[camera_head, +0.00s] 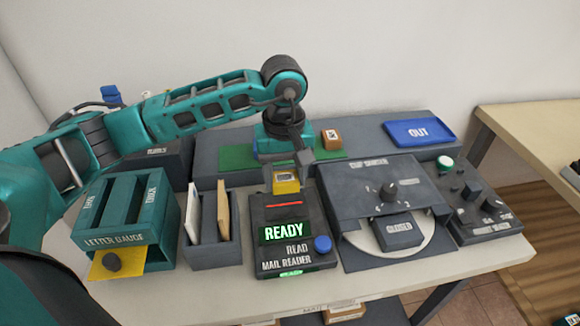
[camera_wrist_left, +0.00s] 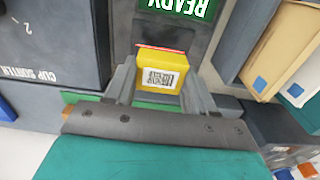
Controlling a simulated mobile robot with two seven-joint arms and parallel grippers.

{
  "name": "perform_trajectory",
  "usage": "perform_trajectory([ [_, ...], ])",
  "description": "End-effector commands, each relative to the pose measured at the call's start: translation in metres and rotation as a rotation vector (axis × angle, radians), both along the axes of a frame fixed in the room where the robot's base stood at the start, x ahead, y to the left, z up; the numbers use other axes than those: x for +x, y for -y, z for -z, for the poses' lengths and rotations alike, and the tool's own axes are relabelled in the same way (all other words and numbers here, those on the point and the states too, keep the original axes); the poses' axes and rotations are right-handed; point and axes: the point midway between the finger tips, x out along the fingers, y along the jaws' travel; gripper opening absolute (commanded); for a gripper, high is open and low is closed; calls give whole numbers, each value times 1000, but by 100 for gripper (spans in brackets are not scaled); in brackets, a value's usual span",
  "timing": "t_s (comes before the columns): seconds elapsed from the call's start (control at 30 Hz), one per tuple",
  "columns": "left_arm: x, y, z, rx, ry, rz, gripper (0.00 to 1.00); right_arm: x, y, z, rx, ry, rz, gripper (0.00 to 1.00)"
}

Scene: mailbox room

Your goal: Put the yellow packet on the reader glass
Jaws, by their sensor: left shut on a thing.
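The yellow packet (camera_head: 287,184) is a small block with a printed code label on its face. My left gripper (camera_head: 293,168) is shut on it and holds it at the back edge of the dark mail reader (camera_head: 262,262). In the left wrist view the packet (camera_wrist_left: 163,74) sits between the two grey fingers (camera_wrist_left: 158,88), its code label facing the camera. The reader's glass, with a red line (camera_head: 284,204), lies just in front of the packet. Whether the packet touches the reader, I cannot tell. The display (camera_head: 283,232) glows green with READY. My right gripper is out of view.
A slotted letter holder (camera_head: 213,250) and a teal letter gauge (camera_head: 125,225) stand left of the reader. The cup sorter (camera_head: 350,195) stands close on its right. Behind are a green mat (camera_head: 236,158), a small orange-brown block (camera_head: 331,138) and a blue OUT tray (camera_head: 420,132).

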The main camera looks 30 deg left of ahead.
Motion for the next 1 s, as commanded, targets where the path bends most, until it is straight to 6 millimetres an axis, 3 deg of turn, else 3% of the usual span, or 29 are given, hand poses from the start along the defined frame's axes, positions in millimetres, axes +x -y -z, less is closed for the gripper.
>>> perform_trajectory([
  [0.53,0,-1,40,-1,-1,-11,24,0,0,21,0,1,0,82],
  [1.0,0,-1,44,0,1,-10,24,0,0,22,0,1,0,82],
])
